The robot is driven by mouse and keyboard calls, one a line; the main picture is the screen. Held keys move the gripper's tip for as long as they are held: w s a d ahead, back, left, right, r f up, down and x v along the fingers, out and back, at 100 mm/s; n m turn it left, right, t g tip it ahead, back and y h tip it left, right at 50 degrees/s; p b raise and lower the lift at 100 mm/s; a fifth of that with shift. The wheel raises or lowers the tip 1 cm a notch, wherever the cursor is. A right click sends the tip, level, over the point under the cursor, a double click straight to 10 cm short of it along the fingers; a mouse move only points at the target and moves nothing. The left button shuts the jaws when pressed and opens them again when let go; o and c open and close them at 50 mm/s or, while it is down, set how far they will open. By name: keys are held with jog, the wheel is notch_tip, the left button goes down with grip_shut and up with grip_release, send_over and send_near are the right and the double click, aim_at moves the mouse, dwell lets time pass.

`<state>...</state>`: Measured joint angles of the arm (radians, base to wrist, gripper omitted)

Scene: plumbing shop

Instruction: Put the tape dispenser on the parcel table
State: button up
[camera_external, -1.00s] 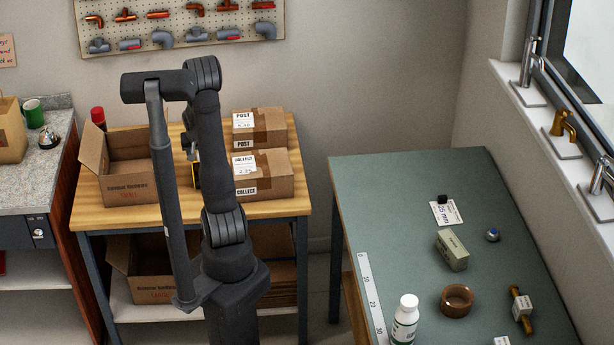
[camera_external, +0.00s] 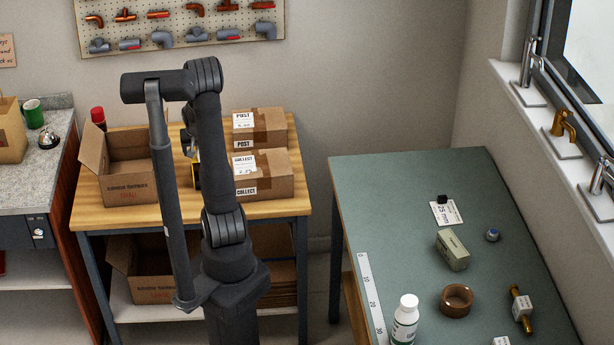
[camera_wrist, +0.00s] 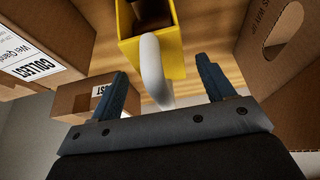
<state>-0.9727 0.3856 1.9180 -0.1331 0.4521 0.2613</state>
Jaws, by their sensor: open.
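The yellow tape dispenser (camera_wrist: 150,45) with a white curved handle (camera_wrist: 153,70) shows in the wrist view at the wooden top of the parcel table (camera_wrist: 105,62). Whether it rests fully on the wood cannot be told. My gripper (camera_wrist: 167,85) is open, with one blue finger on each side of the handle and visible gaps between. In the external view the parcel table (camera_external: 270,208) stands behind my arm.
The COLLECT box (camera_external: 268,176) and POST box (camera_external: 262,128) stand right of the dispenser on the parcel table. An open carton (camera_external: 128,175) stands to its left. The green bench (camera_external: 385,200) at right holds several small items. Bare wood lies along the table's front edge.

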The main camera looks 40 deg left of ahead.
jog(key=v, duration=1)
jog(key=x, duration=1.2)
jog(key=shift+f, duration=0.2)
jog(key=shift+r, duration=0.15)
